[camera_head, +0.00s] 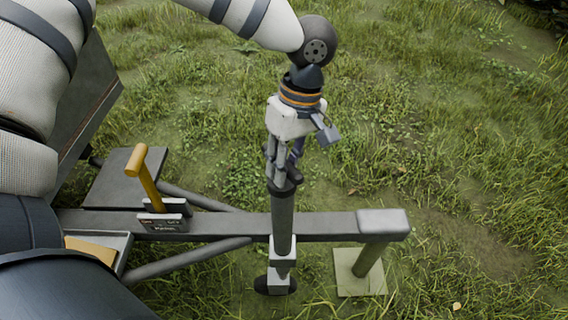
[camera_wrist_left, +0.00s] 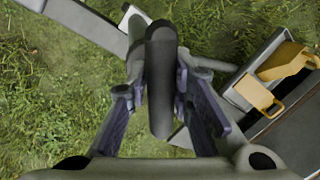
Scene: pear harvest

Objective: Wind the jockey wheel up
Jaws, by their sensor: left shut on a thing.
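The jockey wheel's grey tube (camera_head: 283,222) stands upright beside the trailer's drawbar (camera_head: 325,225), held in a light clamp block. Its dark wheel (camera_head: 275,284) is low in the grass, partly hidden by the tube and bracket. My left gripper (camera_head: 283,174) points down above the tube and is shut on the dark crank handle at its top. In the left wrist view, the dark rounded handle (camera_wrist_left: 161,75) lies between the fingers of my left gripper (camera_wrist_left: 154,92). The crank arm is mostly hidden by the gripper. My right gripper is not in view.
A yellow-handled lever (camera_head: 146,180) rises from a labelled block on the drawbar, left of the tube. A post on a pale square plate (camera_head: 345,285) stands under the drawbar's right end. A grey tray (camera_wrist_left: 250,70) shows in the left wrist view. Grass to the right is open.

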